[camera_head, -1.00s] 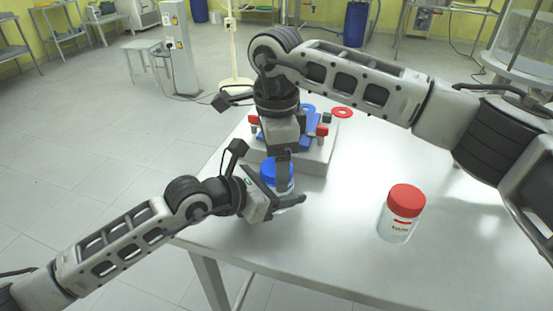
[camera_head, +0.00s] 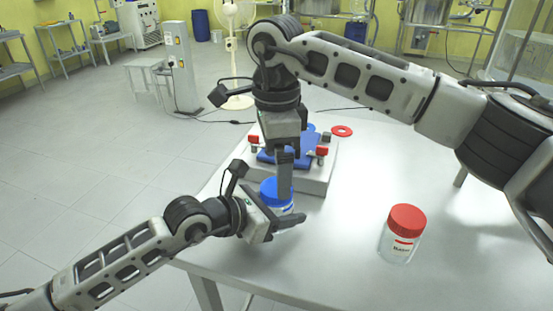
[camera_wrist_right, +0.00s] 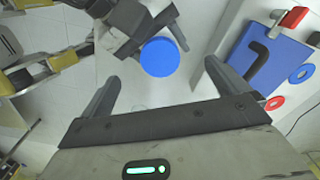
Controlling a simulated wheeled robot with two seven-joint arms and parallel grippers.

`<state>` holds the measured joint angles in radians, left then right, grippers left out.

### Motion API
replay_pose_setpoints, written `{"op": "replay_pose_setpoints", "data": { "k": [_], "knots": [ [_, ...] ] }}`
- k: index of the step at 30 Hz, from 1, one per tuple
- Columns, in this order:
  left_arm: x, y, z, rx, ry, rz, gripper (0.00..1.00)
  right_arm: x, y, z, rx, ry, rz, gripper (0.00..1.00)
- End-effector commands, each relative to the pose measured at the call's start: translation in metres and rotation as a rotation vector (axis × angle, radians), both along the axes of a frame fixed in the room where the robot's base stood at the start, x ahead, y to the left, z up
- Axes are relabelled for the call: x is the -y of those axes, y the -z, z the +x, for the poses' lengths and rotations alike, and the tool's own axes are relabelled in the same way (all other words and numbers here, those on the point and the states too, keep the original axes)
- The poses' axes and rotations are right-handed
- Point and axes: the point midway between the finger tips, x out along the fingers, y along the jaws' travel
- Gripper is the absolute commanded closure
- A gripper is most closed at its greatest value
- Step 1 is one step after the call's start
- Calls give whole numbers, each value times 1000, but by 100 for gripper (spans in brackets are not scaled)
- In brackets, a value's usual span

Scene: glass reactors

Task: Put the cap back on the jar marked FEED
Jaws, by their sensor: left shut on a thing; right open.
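A jar with a blue cap (camera_head: 272,188) stands upright at the table's near left, its clear body (camera_head: 285,210) partly hidden. My left gripper (camera_head: 290,222) is shut on this jar's body from the side, below the cap. The blue cap sits on the jar; its seating cannot be judged. No label shows on it, so I cannot tell whether it is FEED. My right gripper (camera_head: 285,192) points down just above the blue cap, open. In the right wrist view the round blue cap (camera_wrist_right: 160,57) shows between and beyond the spread fingers (camera_wrist_right: 160,76).
A red-capped jar (camera_head: 402,235) stands on the right of the white table (camera_head: 340,270); its label is too small to read surely. A pale block (camera_head: 315,178) with a blue plate (camera_head: 297,150) and red parts is behind.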

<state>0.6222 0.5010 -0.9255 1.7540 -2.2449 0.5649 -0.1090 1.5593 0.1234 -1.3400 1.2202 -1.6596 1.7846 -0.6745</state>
Motion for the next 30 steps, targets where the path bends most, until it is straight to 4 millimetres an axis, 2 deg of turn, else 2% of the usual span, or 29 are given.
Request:
{"op": "replay_pose_setpoints", "data": {
  "k": [5,18,24,30],
  "knots": [
    [0,0,0,0,0,0,100,0,-15,0,3,0,1,1],
    [0,0,0,0,0,0,100,0,-102,0,3,2,1,1],
    [0,0,0,0,0,0,100,-1,-119,0,1,0,0,1],
    [0,0,0,0,0,0,100,0,-120,0,0,0,0,1]
  ]
}}
